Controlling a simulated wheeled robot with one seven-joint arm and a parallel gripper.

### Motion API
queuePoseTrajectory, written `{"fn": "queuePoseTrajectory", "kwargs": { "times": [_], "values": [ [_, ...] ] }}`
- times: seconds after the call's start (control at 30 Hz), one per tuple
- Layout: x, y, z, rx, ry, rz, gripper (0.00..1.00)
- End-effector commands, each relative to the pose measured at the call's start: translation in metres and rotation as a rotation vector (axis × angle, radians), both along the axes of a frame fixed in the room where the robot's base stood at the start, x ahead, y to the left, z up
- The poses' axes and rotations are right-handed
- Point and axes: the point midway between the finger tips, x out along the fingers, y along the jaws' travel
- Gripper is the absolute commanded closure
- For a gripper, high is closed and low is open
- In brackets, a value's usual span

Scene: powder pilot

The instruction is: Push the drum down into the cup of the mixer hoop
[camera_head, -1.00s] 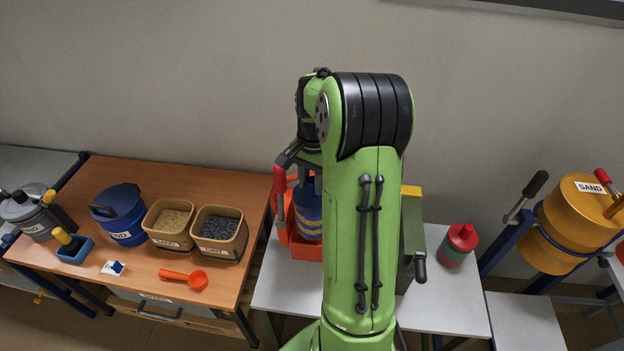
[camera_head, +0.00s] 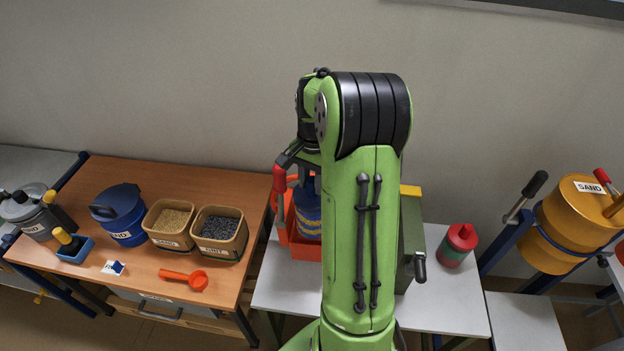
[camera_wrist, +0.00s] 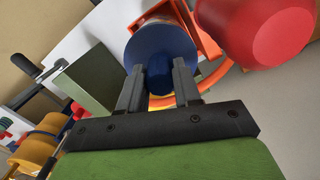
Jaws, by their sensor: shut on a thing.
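The drum (camera_head: 308,222) is blue with yellow bands and stands within the orange mixer hoop (camera_head: 281,218) on the pale table, partly hidden behind my arm. In the wrist view the drum's round dark blue top (camera_wrist: 146,50) shows, with orange hoop parts (camera_wrist: 212,82) around it. My gripper (camera_wrist: 158,82) is shut on the blue knob of the drum's lid, above the drum. How deep the drum sits in the cup is hidden. A red handle (camera_head: 279,181) rises at the hoop's left side; a large red part (camera_wrist: 258,30) is close beside my gripper in the wrist view.
A green-grey block (camera_head: 411,240) with a dark handle stands right of my arm. A red-topped jar (camera_head: 458,245) is on the pale table further right. The wooden table (camera_head: 228,188) at left holds bins, a blue bucket and an orange scoop.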

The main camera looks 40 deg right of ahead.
Motion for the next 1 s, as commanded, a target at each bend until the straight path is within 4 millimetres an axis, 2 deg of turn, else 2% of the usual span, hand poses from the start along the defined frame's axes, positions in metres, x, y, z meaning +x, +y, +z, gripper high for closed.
{"fn": "queuePoseTrajectory", "kwargs": {
  "times": [1.0],
  "values": [
    [0.0,0.0,-0.023,-0.001,-0.001,0.001,1.0]
  ]
}}
